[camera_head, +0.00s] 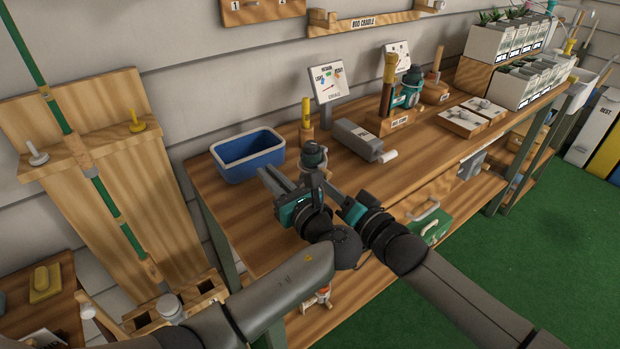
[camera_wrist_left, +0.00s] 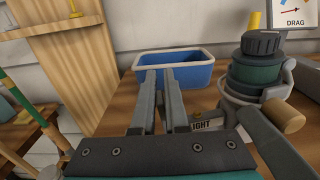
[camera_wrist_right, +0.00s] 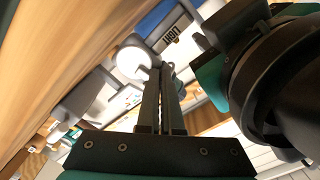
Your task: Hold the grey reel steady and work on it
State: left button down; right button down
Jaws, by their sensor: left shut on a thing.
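The reel (camera_head: 313,155), with a dark knurled cap, stands on the bench. In the left wrist view the reel (camera_wrist_left: 255,75) shows a green band, a grey lower body and a tan knob (camera_wrist_left: 289,117). My left gripper (camera_head: 272,176) is just left of the reel; its fingers (camera_wrist_left: 159,73) are close together, and what they grip cannot be made out. My right gripper (camera_wrist_right: 161,70) looks shut at the reel's near side, its tips close to a pale round part (camera_wrist_right: 133,62). My wrists hide the reel's near side in the head view.
A blue bin (camera_head: 248,160) stands behind my left gripper. A grey box (camera_head: 357,139) with a white end, a drag sign (camera_head: 327,80) and a teal reel on a stand (camera_head: 408,92) are right and behind. Bare bench (camera_head: 232,215) lies at front left.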

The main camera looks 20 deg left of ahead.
jog(key=shift+w+d+r, duration=0.2)
jog(key=shift+w+r, duration=0.1)
jog(key=shift+w+d, duration=0.35)
jog(key=shift+w, duration=0.1)
dwell(0.4)
jog(key=shift+w+d+f, duration=0.3)
jog(key=shift+w+d, duration=0.05)
jog(key=shift+w, duration=0.05)
dwell(0.6)
